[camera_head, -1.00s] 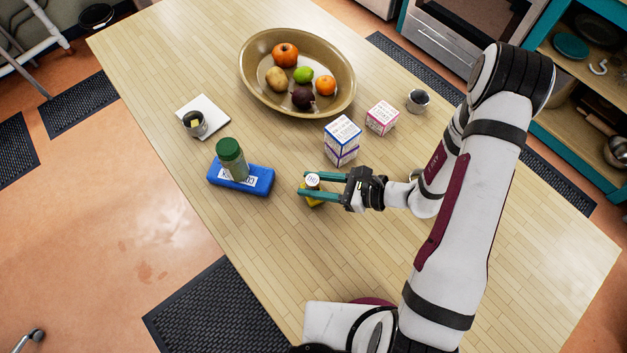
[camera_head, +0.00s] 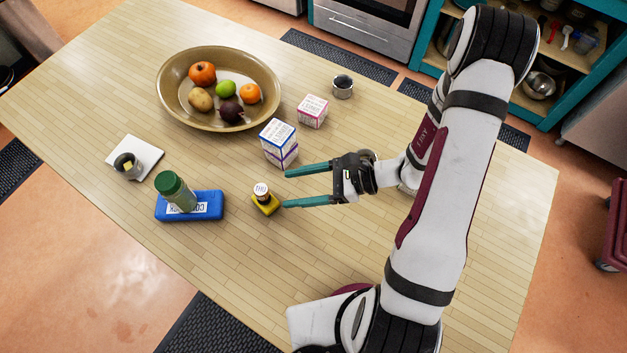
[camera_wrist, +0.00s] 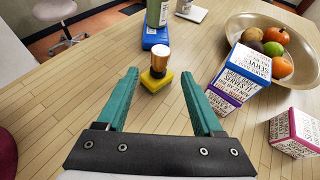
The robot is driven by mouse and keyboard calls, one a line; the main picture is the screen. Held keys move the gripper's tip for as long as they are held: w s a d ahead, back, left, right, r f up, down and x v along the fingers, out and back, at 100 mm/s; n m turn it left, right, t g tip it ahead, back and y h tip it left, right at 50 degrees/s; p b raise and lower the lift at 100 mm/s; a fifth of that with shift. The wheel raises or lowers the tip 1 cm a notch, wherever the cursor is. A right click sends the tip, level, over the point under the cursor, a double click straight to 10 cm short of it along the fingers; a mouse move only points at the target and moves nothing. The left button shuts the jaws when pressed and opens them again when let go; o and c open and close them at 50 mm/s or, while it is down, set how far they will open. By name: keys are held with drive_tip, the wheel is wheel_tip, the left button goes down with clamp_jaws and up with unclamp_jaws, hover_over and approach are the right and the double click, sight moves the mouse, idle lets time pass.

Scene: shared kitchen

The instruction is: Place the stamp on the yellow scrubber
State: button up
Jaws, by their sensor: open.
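The stamp (camera_head: 261,190), a small dark and copper cylinder with a white top, stands upright on the yellow scrubber (camera_head: 272,209) on the table. In the wrist view the stamp (camera_wrist: 160,58) rests on the yellow scrubber (camera_wrist: 152,82), beyond my fingertips. My gripper (camera_head: 287,189) is open and empty, with its teal fingers pointing at the stamp from the right. The fingertips are apart from the stamp and scrubber.
A blue block (camera_head: 212,208) with a green-capped jar (camera_head: 176,190) on it lies to the left. Stacked boxes (camera_head: 279,143) stand close behind my gripper. A fruit bowl (camera_head: 170,105), a pink box (camera_head: 313,111) and a tin (camera_head: 343,87) are farther back.

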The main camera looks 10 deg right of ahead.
drive_tip(key=s+d+r+n+g+h, duration=0.2)
drive_tip(key=s+r+n+g+h, duration=0.1)
drive_tip(key=s+r+n+h, duration=0.8)
drive_tip(key=s+r+n, duration=0.4)
drive_tip(key=shift+s+d+r, duration=0.2)
drive_tip(key=shift+s+r, duration=0.05)
drive_tip(key=shift+r, duration=0.05)
idle(0.4)
